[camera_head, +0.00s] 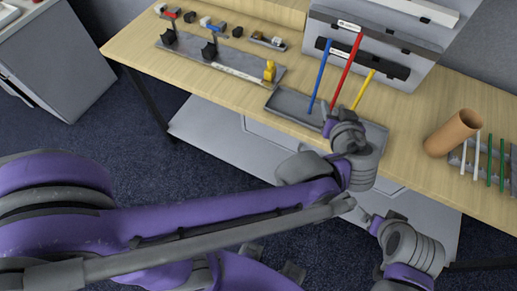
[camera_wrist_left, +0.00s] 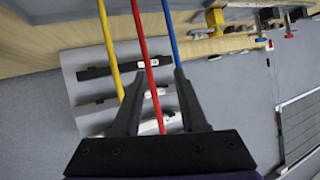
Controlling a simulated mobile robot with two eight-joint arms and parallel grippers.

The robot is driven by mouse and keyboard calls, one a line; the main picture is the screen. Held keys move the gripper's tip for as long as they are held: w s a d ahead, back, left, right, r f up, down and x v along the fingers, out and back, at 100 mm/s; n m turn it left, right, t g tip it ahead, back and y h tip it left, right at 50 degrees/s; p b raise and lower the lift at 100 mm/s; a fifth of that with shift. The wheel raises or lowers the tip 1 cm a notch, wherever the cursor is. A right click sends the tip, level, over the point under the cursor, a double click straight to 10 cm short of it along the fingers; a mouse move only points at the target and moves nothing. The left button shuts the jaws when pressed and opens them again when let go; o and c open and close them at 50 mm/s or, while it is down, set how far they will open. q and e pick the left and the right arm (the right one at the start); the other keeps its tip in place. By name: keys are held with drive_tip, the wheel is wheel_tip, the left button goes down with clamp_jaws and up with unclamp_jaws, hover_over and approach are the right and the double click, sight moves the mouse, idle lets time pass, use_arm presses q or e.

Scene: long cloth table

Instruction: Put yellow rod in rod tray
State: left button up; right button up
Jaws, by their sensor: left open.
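The yellow rod (camera_head: 363,89) stands tilted at the right end of a row with a red rod (camera_head: 347,71) and a blue rod (camera_head: 320,76). Their lower ends are at a shallow grey tray (camera_head: 287,103) on the table. My left gripper (camera_head: 334,117) is low in front of the rods. In the left wrist view, the gripper (camera_wrist_left: 158,76) is open; the red rod runs between its fingers in the picture, and the yellow rod (camera_wrist_left: 108,43) passes by the left finger. I cannot tell whether anything touches. My right gripper (camera_head: 371,219) is below the table's front edge, its fingers unclear.
A grey base with black holders (camera_head: 228,66) lies at the left. A grey panel (camera_head: 387,44) stands behind the rods. Bare wood lies between tray and tube.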

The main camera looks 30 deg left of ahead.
use_arm(q)
drive_tip(key=s+a+f+m+g, duration=0.1)
drive_tip(key=s+a+f+g, duration=0.45)
drive_tip(key=a, duration=0.55)
drive_tip(key=s+a+f+m+h, duration=0.1)
drive_tip(key=s+a+f+h, duration=0.1)
drive_tip(key=s, duration=0.3)
drive_tip(key=s+a+f+h, duration=0.1)
drive_tip(key=s+f+h, duration=0.1)
drive_tip(key=s, duration=0.4)
drive_tip(key=shift+s+a+f+m+h, duration=0.25)
drive_tip(key=shift+a+f+m+h, duration=0.15)
drive_tip(key=shift+f, duration=0.5)
